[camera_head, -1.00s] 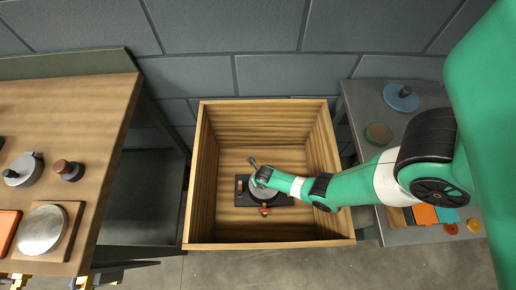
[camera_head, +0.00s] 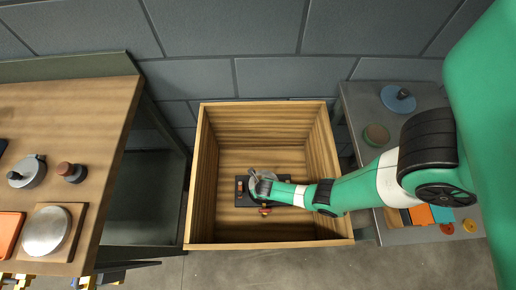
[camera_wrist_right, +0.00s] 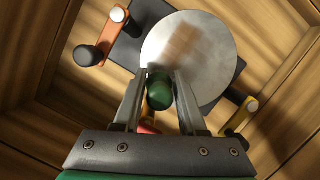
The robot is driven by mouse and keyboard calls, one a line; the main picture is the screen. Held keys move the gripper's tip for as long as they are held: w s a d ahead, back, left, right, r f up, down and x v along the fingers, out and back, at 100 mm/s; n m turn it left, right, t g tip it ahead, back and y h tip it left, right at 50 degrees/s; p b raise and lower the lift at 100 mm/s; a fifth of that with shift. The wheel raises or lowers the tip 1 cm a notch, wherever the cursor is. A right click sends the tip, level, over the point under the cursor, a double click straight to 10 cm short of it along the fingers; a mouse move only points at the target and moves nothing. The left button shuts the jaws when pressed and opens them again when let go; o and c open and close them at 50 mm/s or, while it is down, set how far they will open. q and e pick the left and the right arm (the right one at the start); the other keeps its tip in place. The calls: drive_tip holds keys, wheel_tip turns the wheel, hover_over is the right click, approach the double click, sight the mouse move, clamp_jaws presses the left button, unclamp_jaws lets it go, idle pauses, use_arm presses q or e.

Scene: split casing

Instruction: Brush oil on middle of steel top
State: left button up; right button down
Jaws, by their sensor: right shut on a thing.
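The round steel top (camera_wrist_right: 215,75) lies on a dark base (camera_wrist_right: 130,45) inside the wooden crate. In the head view the steel top (camera_head: 258,190) is partly hidden by my right gripper (camera_head: 262,184). In the right wrist view my right gripper (camera_wrist_right: 160,85) is shut on a green handle (camera_wrist_right: 158,95), seen nearly end-on at the near edge of the disc. Its working end is hidden. A blurred brown patch (camera_wrist_right: 183,47) shows on the disc; I cannot tell whether it is a reflection or something on it. My left gripper is not in view.
The crate (camera_head: 202,170) has tall walls around the base. An orange clamp-like part (camera_wrist_right: 100,35) and a yellow-ended one (camera_wrist_right: 245,112) flank the disc. A wooden table (camera_head: 90,110) stands left with a round plate (camera_head: 46,230). A grey table (camera_head: 365,105) stands right.

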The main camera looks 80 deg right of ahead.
drive_tip(key=shift+s+d+p, duration=0.25)
drive_tip(key=shift+s+p, duration=0.2)
drive_tip(key=shift+s, duration=0.85)
drive_tip(key=shift+f, duration=0.1)
drive_tip(key=shift+w+d+f, duration=0.1)
drive_tip(key=shift+w+d, duration=0.1)
drive_tip(key=shift+d, duration=0.6)
drive_tip(key=shift+w+d, duration=0.2)
drive_tip(key=shift+d, duration=0.6)
drive_tip(key=shift+w+d+b, duration=0.2)
drive_tip(key=shift+d+b, duration=0.2)
drive_tip(key=shift+d, duration=0.95)
drive_tip(key=shift+d, duration=0.1)
drive_tip(key=shift+w+d+b, duration=0.25)
drive_tip(key=shift+d, duration=0.45)
drive_tip(key=shift+w+d+b, duration=0.2)
drive_tip(key=shift+d+b, duration=0.05)
drive_tip(key=shift+d, duration=0.4)
